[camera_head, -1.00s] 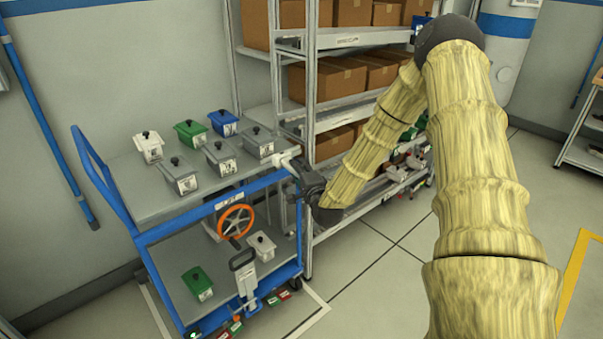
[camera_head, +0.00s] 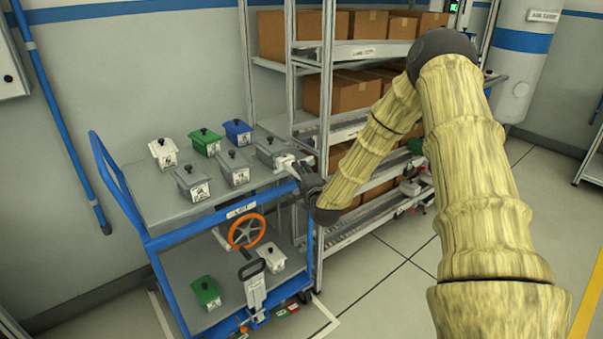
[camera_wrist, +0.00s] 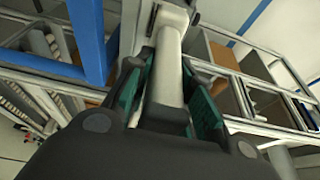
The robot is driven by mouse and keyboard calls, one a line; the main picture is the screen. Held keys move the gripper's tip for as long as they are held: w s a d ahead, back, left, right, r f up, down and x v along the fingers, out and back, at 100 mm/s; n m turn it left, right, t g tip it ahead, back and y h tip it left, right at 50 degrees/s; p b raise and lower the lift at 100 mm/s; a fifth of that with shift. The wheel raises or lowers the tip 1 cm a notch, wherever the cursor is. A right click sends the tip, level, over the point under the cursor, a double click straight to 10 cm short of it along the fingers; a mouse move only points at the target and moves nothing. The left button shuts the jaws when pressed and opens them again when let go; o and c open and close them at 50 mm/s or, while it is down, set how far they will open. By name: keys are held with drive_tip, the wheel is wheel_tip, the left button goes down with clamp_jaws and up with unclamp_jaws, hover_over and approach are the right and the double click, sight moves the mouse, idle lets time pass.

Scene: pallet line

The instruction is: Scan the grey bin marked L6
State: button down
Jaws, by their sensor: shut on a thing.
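My gripper (camera_head: 312,183) is at the right end of the blue cart's top shelf. It is shut on a pale grey-white handled tool, likely a scanner (camera_head: 287,160); the tool's handle (camera_wrist: 168,85) runs between the green finger pads in the wrist view. The tool's head points left, close to the rightmost grey bin (camera_head: 270,150); I cannot tell if they touch. Two more grey bins, the front one (camera_head: 192,183) and the middle one (camera_head: 233,167), stand left of it. All have dark knobs and white labels too small to read, so L6 cannot be picked out.
Behind them stand white (camera_head: 163,153), green (camera_head: 205,142) and blue (camera_head: 237,131) bins. The cart's lower shelf (camera_head: 180,265) holds green and white bins by an orange handwheel (camera_head: 246,231). A rack with cartons (camera_head: 338,92) stands right behind my gripper.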

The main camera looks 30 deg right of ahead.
drive_tip(key=shift+w+b, duration=0.45)
drive_tip(key=shift+w, duration=0.3)
idle(1.8)
drive_tip(key=shift+s, duration=0.15)
idle(0.4)
drive_tip(key=s+p, duration=0.1)
drive_tip(key=s, duration=0.6)
drive_tip(key=shift+s+p, duration=0.35)
idle(0.6)
